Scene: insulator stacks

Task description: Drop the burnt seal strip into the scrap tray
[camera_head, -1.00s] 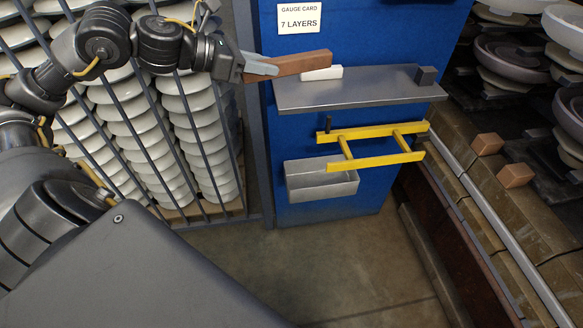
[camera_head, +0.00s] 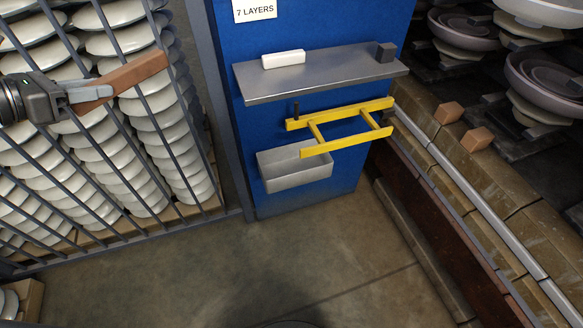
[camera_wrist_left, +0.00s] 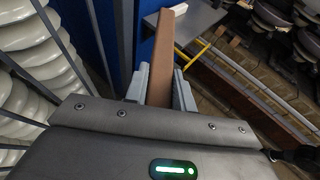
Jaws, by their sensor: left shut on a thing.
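The burnt seal strip, a brown bar (camera_head: 140,71), is held in my left gripper (camera_head: 106,92) in front of the barred rack. In the left wrist view the strip (camera_wrist_left: 165,55) stands out lengthwise from between the two grey fingers (camera_wrist_left: 160,88), which are shut on it. The scrap tray, an open grey metal bin (camera_head: 296,176), hangs on the blue panel below the shelf. The strip is up and to the left of the tray, well apart from it.
A grey shelf (camera_head: 320,79) on the blue panel (camera_head: 225,125) carries a white block (camera_head: 283,59) and a dark block (camera_head: 385,52). A yellow frame (camera_head: 340,125) juts out just above the tray's right side. Bars (camera_head: 178,120) front the stacked white discs. The floor ahead is clear.

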